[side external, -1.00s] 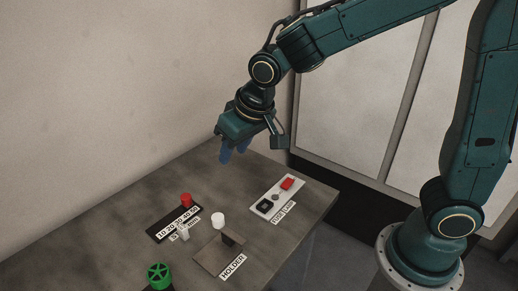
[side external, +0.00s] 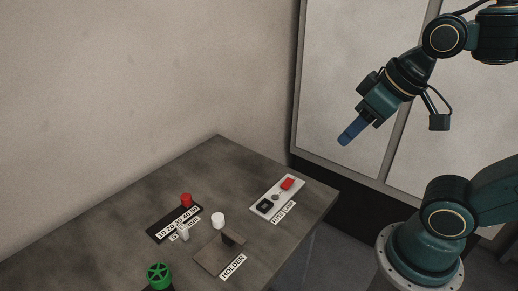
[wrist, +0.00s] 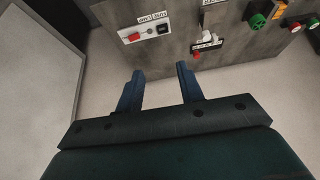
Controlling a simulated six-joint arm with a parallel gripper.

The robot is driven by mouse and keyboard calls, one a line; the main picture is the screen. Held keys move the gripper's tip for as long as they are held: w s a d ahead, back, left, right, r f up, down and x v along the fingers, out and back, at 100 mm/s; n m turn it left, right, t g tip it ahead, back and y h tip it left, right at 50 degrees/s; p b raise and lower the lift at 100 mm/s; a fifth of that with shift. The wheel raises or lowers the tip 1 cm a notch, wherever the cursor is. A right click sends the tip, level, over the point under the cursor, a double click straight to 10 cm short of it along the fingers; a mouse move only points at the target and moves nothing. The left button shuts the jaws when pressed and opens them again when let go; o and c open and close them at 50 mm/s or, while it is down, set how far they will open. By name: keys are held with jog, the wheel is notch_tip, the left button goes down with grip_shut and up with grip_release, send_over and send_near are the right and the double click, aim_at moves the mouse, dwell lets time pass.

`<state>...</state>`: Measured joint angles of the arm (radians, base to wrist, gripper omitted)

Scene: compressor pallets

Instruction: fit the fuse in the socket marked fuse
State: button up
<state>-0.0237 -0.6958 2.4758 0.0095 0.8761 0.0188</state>
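The socket plate (side external: 277,198) is a pale strip near the table's right edge, with a black socket (side external: 265,205), a small grey round part and a red lamp block (side external: 287,184); its label reads FUSE and LAMP. The plate also shows in the wrist view (wrist: 145,34). A white-topped piece (side external: 218,219) stands by the brown plate labelled HOLDER (side external: 212,259); I cannot tell for sure that it is the fuse. My gripper (side external: 346,140) is in the air right of the table, well away from the plate. In the wrist view its fingers (wrist: 158,82) are apart with nothing between them.
A black scale strip (side external: 160,235) with a red knob (side external: 186,199) and a small pale upright piece (side external: 183,233) lies left of the holder. A green wheel (side external: 159,275) is at the front. The far part of the table is clear.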

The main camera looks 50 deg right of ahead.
jog(key=shift+s+d+f, duration=0.1)
jog(key=shift+s+d, duration=0.05)
jog(key=shift+s, duration=0.6)
jog(key=shift+c, duration=0.3)
jog(key=shift+w, duration=0.15)
jog(key=m+g+y, duration=0.5)
jog(key=m+g, duration=0.1)
jog(key=m, duration=1.2)
send_over(183, 225)
jog(key=d, duration=0.5)
notch_tip(183, 225, down, 18)
jog(key=shift+h, duration=0.3)
jog(key=shift+x, duration=4.4)
jog(key=shift+w+a, duration=0.1)
jog(key=shift+w, duration=0.05)
